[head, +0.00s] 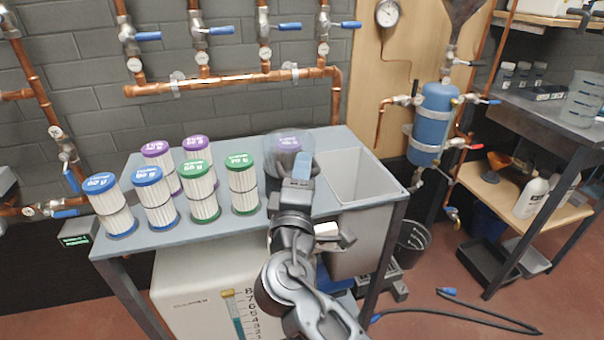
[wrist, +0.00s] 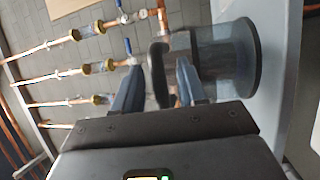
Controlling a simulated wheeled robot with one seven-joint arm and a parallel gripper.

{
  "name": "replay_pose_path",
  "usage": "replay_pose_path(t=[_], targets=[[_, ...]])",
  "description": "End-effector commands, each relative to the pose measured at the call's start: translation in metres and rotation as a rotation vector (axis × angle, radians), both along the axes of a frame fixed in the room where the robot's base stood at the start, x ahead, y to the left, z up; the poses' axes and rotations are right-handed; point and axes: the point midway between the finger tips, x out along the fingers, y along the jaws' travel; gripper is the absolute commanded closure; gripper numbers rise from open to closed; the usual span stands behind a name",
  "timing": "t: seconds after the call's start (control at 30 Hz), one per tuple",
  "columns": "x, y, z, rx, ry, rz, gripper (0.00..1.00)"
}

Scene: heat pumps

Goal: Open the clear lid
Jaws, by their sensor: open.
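A clear, smoky round housing with its lid (head: 275,147) stands at the back of the grey table, left of the basin.
Several white filters with blue, purple and green tops (head: 158,198) stand left on the table (head: 240,228). An empty basin (head: 358,178) is at the right end. Copper pipes with blue-handled valves (head: 230,83) run along the wall behind.

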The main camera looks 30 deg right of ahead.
Motion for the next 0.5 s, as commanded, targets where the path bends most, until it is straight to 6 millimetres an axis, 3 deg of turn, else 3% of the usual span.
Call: replay_pose_path(t=[0.13,0.5], targets=[[-0.0001,0.0001,-0.0001,0.000,0.000,0.000,0.60],[-0.0003,0.0002,-0.0003,0.000,0.000,0.000,0.95]])
